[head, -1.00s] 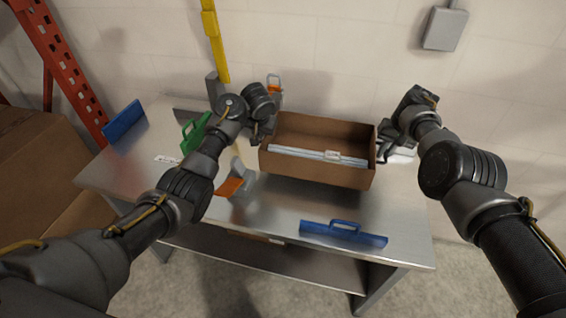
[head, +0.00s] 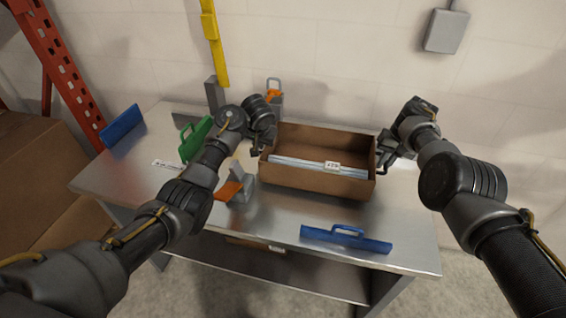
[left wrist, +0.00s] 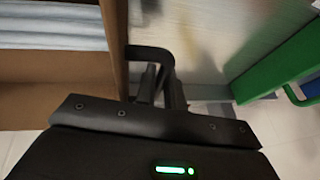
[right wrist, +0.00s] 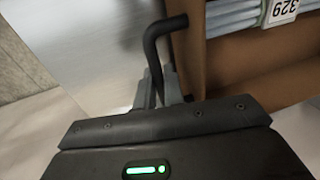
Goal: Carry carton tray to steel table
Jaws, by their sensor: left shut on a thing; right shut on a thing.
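The carton tray (head: 315,183) is a brown open box at the middle of the steel table (head: 285,222) in the head view. Grey-white rods and a small label lie in it. It looks level; I cannot tell whether its base touches the tabletop. My left gripper (head: 262,140) is shut on the black bar handle (left wrist: 150,50) at the tray's left end. My right gripper (head: 385,156) is shut on the matching handle (right wrist: 160,35) at its right end. The tray's end walls also show in the left wrist view (left wrist: 112,50) and the right wrist view (right wrist: 192,50). The fingertips are partly hidden.
An orange-and-grey fixture (head: 236,189) stands close to the tray's left, with another (head: 273,98) behind. A green handled panel (head: 195,140) and blue panels (head: 122,127) (head: 346,239) are on the table. A wall closes the back. Front table surface is partly clear.

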